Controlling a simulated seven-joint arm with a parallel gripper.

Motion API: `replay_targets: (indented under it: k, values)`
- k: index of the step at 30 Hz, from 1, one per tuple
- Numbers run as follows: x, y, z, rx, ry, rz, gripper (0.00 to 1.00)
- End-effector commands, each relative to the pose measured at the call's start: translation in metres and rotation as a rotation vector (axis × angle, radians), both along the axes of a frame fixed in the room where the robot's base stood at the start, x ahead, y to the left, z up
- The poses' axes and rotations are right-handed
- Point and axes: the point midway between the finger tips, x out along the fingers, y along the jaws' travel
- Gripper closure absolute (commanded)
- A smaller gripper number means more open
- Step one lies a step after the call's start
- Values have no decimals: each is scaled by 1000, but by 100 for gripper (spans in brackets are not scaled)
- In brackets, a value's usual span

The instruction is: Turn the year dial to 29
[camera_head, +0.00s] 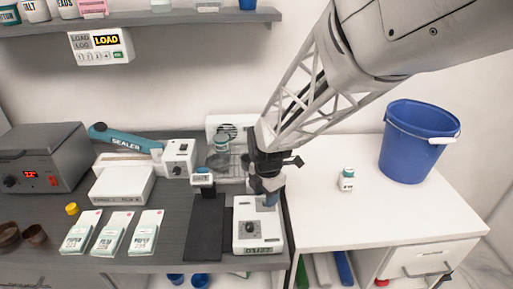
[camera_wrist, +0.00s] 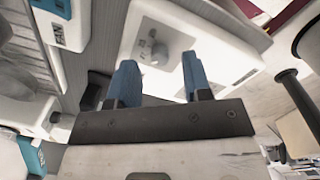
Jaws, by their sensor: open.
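A white box with a grey round dial (camera_head: 250,228) stands near the front right end of the dark counter. A small dark display (camera_head: 258,250) is on its front edge; its digits are too small to read. The dial also shows in the wrist view (camera_wrist: 160,52), with the display (camera_wrist: 237,78) to its right. My gripper (camera_head: 269,200) hangs over the back part of the box. In the wrist view its two blue fingers (camera_wrist: 159,66) are apart with nothing between them. The dial lies just ahead of the fingertips, and I cannot tell the height gap.
A black pad (camera_head: 204,230) and a small labelled stand (camera_head: 204,179) are left of the box. Several packets (camera_head: 113,233) lie further left. A small white bottle (camera_head: 346,180) and a blue bucket (camera_head: 417,140) stand on the white counter, whose front is clear.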

Motion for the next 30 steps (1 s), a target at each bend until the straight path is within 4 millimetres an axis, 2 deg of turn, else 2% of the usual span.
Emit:
replay_targets:
  k: [6,17,25,30]
  values:
    - [0,0,-15,0,0,0,55]
    - [0,0,-18,1,-1,0,56]
    - [0,0,-18,0,0,0,98]
    - [0,0,-18,0,0,-2,100]
